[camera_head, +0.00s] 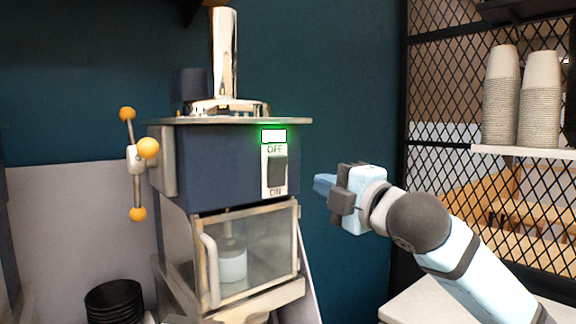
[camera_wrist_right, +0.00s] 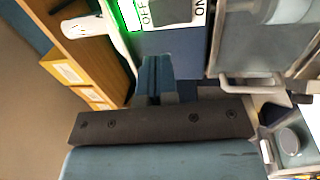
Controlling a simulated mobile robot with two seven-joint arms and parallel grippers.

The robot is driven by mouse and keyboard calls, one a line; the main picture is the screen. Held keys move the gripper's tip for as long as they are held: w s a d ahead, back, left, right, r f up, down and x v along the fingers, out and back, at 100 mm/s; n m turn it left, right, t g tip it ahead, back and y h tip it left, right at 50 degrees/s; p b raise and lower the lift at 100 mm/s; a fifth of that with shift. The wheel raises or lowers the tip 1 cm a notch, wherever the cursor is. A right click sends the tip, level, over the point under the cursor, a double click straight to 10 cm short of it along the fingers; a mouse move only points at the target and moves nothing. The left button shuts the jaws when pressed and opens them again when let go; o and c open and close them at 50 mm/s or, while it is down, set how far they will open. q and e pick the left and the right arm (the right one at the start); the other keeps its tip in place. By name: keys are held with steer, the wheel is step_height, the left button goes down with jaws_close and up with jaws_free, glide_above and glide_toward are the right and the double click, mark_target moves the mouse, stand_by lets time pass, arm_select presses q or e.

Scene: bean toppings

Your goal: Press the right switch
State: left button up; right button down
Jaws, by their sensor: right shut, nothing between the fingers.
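The switch (camera_head: 278,170) is a dark rocker on a white plate, marked OFF above and ON below, on the right part of the machine's dark blue front. A lit green-edged indicator (camera_head: 274,136) sits just above it. In the right wrist view the switch (camera_wrist_right: 172,10) shows at the top, partly cut off, beyond the fingers. My right gripper (camera_head: 322,184) is shut and empty, a little right of the switch and apart from it. It also shows in the right wrist view (camera_wrist_right: 157,75). My left gripper is not in view.
The blue machine (camera_head: 225,160) has a metal chute on top, a glass door (camera_head: 245,255) with a handle below, and a yellow-knobbed lever (camera_head: 135,160) at left. Black bowls (camera_head: 113,300) stand lower left. Stacked cups (camera_head: 540,100) stand on a shelf behind mesh at right.

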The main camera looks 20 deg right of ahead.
mark_target(280, 164)
steer(key=p+x, duration=0.2)
steer(key=x, duration=0.9)
steer(key=shift+r+p, duration=0.1)
steer(key=shift+p, duration=0.3)
steer(key=shift+w+r+p, duration=0.15)
steer(key=shift+w+p, duration=0.05)
steer(key=shift+p, duration=0.15)
